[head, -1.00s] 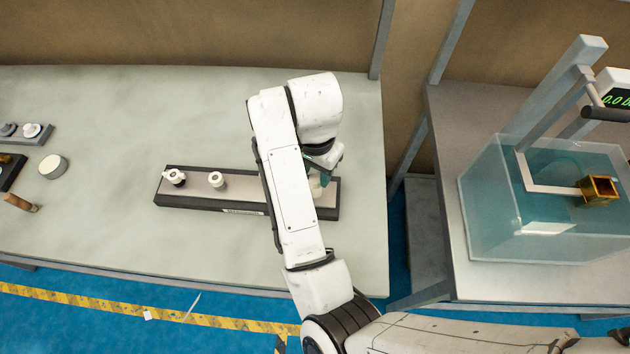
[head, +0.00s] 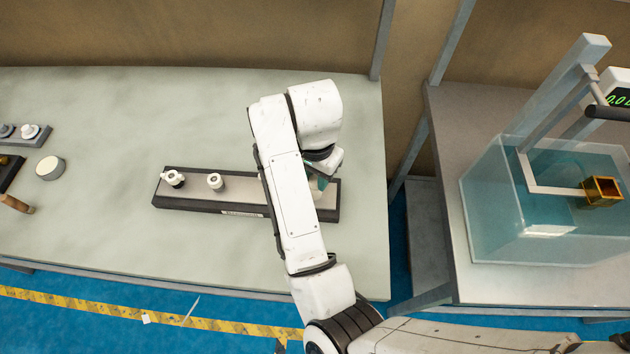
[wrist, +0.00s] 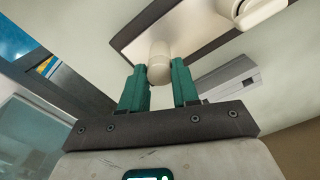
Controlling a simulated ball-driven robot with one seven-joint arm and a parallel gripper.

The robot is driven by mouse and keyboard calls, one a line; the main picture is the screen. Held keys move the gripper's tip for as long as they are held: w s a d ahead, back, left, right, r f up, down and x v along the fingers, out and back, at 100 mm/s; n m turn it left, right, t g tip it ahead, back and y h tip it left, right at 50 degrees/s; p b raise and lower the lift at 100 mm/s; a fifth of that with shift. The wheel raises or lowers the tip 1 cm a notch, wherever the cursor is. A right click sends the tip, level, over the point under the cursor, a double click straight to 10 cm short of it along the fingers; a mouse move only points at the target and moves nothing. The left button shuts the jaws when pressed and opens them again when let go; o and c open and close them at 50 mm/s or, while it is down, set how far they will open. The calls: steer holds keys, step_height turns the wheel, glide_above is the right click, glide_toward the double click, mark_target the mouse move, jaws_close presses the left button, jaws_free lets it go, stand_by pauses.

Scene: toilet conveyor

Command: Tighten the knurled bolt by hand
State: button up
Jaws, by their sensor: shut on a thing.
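My gripper (wrist: 158,84) has two green fingers, one on each side of a pale, rounded cylindrical knob, which I take as the knurled bolt (wrist: 158,60). The fingers are shut on it; no knurling can be made out. In the head view my gripper (head: 321,184) is at the right end of a long dark-edged fixture (head: 240,208) on the bench, and my arm hides part of the fixture. The bolt is mostly hidden there.
Two white fittings, a left one (head: 173,178) and a middle one (head: 215,181), stand on the fixture. A round pale disc (head: 50,167) and a wooden handle (head: 15,204) lie at the left. A clear water tank (head: 540,215) stands on the right table, across a gap.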

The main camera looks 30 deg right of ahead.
steer(key=m+b, duration=0.1)
steer(key=m, duration=0.1)
steer(key=shift+f+m, duration=0.1)
steer(key=shift+m, duration=0.2)
steer(key=shift+m+b, duration=0.6)
steer(key=shift+m, duration=0.7)
steer(key=shift+a+m+b, duration=0.1)
steer(key=shift+m+b, duration=0.55)
steer(key=shift+m, duration=0.45)
steer(key=shift+m+b, duration=0.5)
steer(key=shift+m, duration=0.9)
